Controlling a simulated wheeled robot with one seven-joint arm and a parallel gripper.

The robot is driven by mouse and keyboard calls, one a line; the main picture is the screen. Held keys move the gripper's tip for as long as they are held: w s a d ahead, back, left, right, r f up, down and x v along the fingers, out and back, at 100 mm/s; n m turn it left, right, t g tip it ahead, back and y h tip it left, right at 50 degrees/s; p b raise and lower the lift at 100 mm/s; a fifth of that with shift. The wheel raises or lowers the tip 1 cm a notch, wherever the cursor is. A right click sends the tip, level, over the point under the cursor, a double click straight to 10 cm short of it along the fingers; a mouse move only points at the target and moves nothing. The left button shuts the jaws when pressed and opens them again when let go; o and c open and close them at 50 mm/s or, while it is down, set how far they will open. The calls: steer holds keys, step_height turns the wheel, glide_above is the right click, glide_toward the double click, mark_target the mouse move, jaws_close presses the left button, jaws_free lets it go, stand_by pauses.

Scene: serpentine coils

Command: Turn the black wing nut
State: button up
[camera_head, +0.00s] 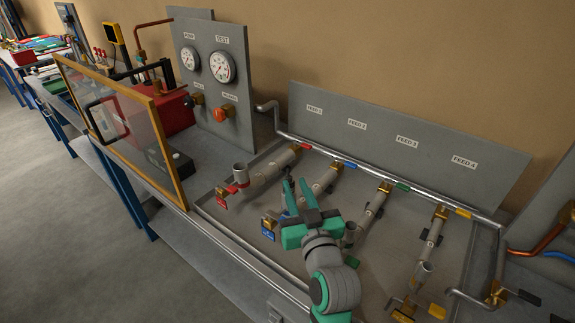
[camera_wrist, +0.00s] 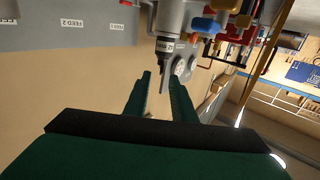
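My gripper (camera_head: 296,190) is low over the grey bench tray, beside the second branch pipe (camera_head: 325,180). In the wrist view its two green fingers (camera_wrist: 160,90) stand apart with nothing between them. A small black part with a white label (camera_wrist: 165,45) shows just past the fingertips, beside a grey pipe body (camera_wrist: 180,15). It may be the black wing nut, but its shape is too small to be sure. In the head view my gripper partly hides that area. Contact with it is not visible.
Other branch pipes (camera_head: 374,205) with brass fittings and coloured tags lie on the tray (camera_head: 395,255). A FEED-labelled backboard (camera_head: 430,125) stands behind. The gauge panel (camera_head: 240,45), red box (camera_head: 175,113) and framed clear door (camera_head: 125,120) are to the left.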

steer(key=x, duration=1)
steer(key=shift+a, duration=0.15)
steer(key=shift+w, duration=0.1)
